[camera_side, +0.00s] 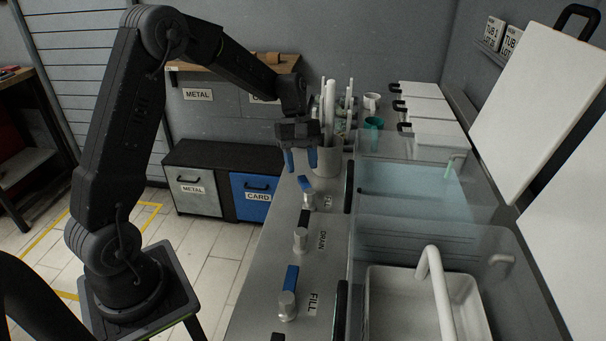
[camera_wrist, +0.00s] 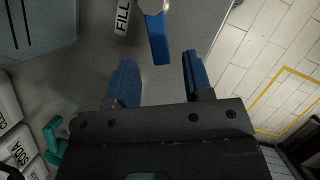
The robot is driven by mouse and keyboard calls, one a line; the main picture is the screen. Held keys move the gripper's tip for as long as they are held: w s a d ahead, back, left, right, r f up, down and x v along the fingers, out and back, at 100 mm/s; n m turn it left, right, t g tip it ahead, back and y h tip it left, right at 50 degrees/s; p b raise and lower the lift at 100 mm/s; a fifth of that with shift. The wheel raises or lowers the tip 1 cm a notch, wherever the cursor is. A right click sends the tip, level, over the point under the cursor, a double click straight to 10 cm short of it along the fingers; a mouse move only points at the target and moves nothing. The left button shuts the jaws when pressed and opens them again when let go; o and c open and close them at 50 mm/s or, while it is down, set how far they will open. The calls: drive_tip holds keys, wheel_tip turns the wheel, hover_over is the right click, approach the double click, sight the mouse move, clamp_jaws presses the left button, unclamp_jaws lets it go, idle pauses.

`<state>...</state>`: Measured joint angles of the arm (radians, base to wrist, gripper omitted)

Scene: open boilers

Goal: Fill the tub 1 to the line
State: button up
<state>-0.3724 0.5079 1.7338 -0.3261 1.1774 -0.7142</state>
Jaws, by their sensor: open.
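My gripper (camera_side: 300,166) is open and empty, with blue fingers pointing down above the far blue valve lever (camera_side: 305,183). In the wrist view, a blue lever (camera_wrist: 158,40) beside a FILL label (camera_wrist: 123,17) lies just ahead of the gap between my fingers (camera_wrist: 157,65); they look apart from it. The far tub (camera_side: 410,190) is clear-walled and pale blue inside; I cannot make out a fill line. A near tub (camera_side: 480,240) has a white spout (camera_side: 436,285). A TUB 1 sign (camera_side: 493,33) is on the back wall.
The counter also holds a black DRAIN lever (camera_side: 304,218) and a near blue FILL lever (camera_side: 291,278). A grey pot (camera_side: 327,162) of upright tools stands close behind my gripper. Raised white lids (camera_side: 535,90) are at right. Teal cup (camera_side: 374,123) stands farther back.

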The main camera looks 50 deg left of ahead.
sight(303, 179)
drive_tip(key=shift+x, duration=1.65)
